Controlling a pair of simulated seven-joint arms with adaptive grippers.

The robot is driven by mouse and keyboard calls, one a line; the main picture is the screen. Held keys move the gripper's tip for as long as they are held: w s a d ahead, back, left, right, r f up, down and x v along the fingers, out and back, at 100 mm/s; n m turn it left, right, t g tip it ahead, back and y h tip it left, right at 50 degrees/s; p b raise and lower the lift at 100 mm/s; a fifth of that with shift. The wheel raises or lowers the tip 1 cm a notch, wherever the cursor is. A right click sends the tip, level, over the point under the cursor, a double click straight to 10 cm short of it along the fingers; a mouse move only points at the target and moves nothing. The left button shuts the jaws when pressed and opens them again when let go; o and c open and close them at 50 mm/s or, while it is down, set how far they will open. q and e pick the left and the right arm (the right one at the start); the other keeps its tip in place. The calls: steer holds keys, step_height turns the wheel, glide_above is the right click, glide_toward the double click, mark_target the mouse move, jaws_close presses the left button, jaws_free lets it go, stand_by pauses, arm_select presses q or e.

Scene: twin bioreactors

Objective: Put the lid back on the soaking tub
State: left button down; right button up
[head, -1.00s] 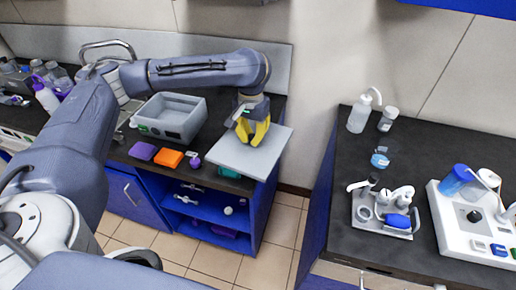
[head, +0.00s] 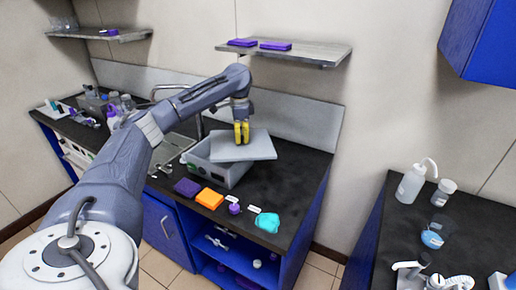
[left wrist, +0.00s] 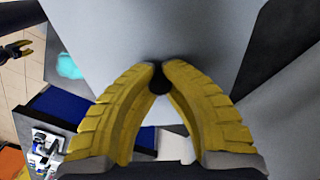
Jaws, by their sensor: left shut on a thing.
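The lid (head: 258,148) is a flat light-grey plate with a dark knob (left wrist: 158,78). My left gripper (head: 242,133) is shut on that knob, its yellow fingers meeting around it in the left wrist view (left wrist: 158,72). The grey soaking tub (head: 226,174) stands on the dark bench by the sink. The lid is over the tub but shifted to the right, overhanging its right side. The tub's left end shows uncovered. Whether the lid touches the rim, I cannot tell. A yellow-tipped gripper, seemingly my right one (left wrist: 14,50), shows small at the left wrist view's edge.
A purple block (head: 187,187), an orange block (head: 209,198), a small purple item (head: 234,208) and a teal item (head: 267,222) lie along the bench's front. A shelf (head: 285,52) hangs above. Bare bench (head: 300,180) lies right of the tub.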

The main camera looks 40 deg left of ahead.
mark_target(217, 135)
arm_select(q)
steer(key=a+m, duration=0.2)
steer(key=a, duration=0.1)
steer(key=s+a+m, duration=0.1)
steer(key=a+m, duration=0.1)
steer(key=s+a+m, duration=0.1)
steer(key=a+m, duration=0.1)
steer(key=a, duration=0.1)
steer(key=shift+s+a+r, duration=0.1)
steer(key=shift+a+r, duration=0.2)
steer(key=shift+r, duration=0.05)
steer(key=shift+s+a+m, duration=0.3)
steer(key=shift+a+m, duration=0.55)
steer(key=shift+m, duration=0.05)
steer(key=shift+f, duration=2.45)
steer(key=shift+f, duration=0.7)
stand_by(1.2)
steer(key=c, duration=0.9)
jaws_free()
steer(key=shift+r, duration=0.15)
